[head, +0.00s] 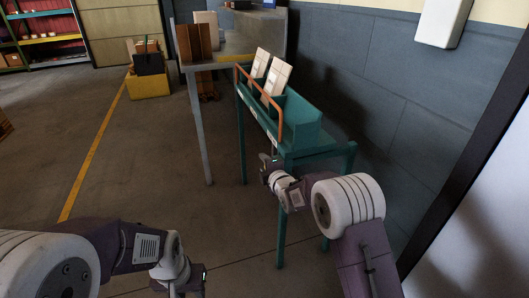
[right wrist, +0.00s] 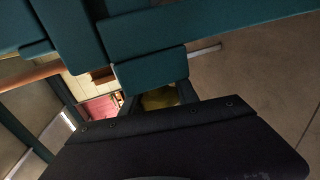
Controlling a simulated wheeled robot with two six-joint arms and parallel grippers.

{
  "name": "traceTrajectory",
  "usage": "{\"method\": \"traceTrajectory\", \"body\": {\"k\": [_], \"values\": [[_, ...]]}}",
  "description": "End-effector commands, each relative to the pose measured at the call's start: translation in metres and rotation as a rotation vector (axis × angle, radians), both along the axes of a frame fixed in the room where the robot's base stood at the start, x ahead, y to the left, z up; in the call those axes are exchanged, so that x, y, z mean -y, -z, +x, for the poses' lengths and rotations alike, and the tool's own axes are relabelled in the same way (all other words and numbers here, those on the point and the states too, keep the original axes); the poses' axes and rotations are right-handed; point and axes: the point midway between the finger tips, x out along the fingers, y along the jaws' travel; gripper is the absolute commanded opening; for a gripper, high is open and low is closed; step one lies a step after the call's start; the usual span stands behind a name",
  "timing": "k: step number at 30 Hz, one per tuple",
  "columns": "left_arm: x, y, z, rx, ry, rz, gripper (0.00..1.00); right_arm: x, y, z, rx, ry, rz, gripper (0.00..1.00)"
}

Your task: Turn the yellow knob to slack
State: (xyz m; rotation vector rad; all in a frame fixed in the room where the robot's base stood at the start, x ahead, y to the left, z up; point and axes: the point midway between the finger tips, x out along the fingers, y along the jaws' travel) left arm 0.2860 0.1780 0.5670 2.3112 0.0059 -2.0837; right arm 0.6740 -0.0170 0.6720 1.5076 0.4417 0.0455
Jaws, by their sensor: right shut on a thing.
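In the right wrist view, a dull yellow thing, which looks like the yellow knob (right wrist: 158,98), shows in shadow between the dark fingers of my right gripper (right wrist: 158,103). The gripper is shut on it. A green panel hides part of the knob, and its turn position cannot be read. In the head view my right gripper (head: 268,172) is at the near end of the green stand (head: 300,125), low by its front; the knob is hidden there. My left gripper (head: 196,282) is low at the bottom of the picture, away from the stand; its fingers are not clear.
The green stand carries an orange rail (head: 258,97) and pale upright boards (head: 275,78). A grey table (head: 228,62) with brown boxes stands behind it. A blue-grey wall (head: 355,70) closes the right side. The floor at left is open, with a yellow bin (head: 149,84) farther back.

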Motion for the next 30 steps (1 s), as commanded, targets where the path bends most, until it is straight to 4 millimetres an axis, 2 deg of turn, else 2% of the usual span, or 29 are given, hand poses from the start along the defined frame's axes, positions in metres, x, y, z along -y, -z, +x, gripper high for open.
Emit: {"method": "traceTrajectory", "body": {"k": [1, 3, 12, 19, 30], "values": [[0.000, -0.022, 0.000, 0.000, 0.000, 0.000, 0.36, 0.000, -0.010, 0.000, -0.035, 0.000, -0.011, 0.00], [0.000, -0.035, 0.000, 0.000, 0.000, 0.000, 0.36, 0.000, -0.008, -0.001, -0.083, 0.000, -0.028, 0.00], [0.000, -0.078, 0.000, 0.000, 0.000, 0.000, 0.36, 0.001, 0.001, -0.003, -0.253, 0.000, -0.083, 0.00], [0.000, -0.093, 0.000, 0.000, 0.000, 0.000, 0.36, 0.001, 0.008, -0.004, -0.321, 0.000, -0.104, 0.00], [0.000, -0.095, 0.000, 0.000, 0.000, 0.000, 0.36, 0.001, 0.011, -0.005, -0.341, 0.000, -0.112, 0.00]]}}
